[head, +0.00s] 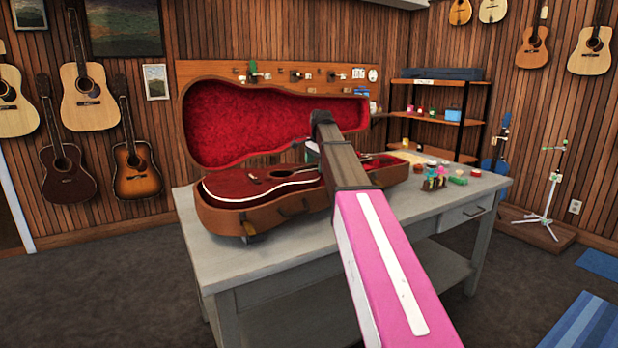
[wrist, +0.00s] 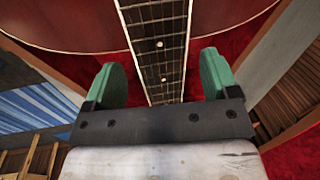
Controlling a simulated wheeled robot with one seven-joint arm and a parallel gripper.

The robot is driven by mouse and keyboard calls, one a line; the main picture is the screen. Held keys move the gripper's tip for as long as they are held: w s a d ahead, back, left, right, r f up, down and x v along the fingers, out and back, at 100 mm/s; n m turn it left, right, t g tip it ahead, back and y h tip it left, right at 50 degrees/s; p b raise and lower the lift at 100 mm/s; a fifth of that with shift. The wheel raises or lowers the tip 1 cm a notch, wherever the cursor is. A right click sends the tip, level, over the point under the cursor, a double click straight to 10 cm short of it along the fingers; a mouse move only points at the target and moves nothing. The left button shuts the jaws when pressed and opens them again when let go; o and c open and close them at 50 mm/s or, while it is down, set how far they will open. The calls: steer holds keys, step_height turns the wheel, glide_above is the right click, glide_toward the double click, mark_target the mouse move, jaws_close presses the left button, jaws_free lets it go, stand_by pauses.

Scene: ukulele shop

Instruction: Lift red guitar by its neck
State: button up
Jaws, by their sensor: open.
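The red guitar (head: 258,184) lies in an open brown case with red plush lining (head: 235,124) on a grey workbench. Its dark red body is at the left; in the head view my arm hides much of its neck. In the wrist view its dark fretboard neck (wrist: 158,45) with pale dots runs between the two green fingers of my gripper (wrist: 165,82). The gripper is open, with a gap between each finger and the neck. Part of the red body shows at the top of the wrist view.
The grey workbench (head: 270,258) also holds small coloured items (head: 437,176) to the right of the case. A shelf (head: 435,118) stands behind it, and guitars hang on the wooden walls. Grey floor is open at the left front.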

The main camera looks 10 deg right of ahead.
steer(key=f, duration=0.3)
steer(key=shift+w+f, duration=0.2)
steer(key=shift+w, duration=0.2)
jaws_close()
steer(key=shift+r, duration=0.15)
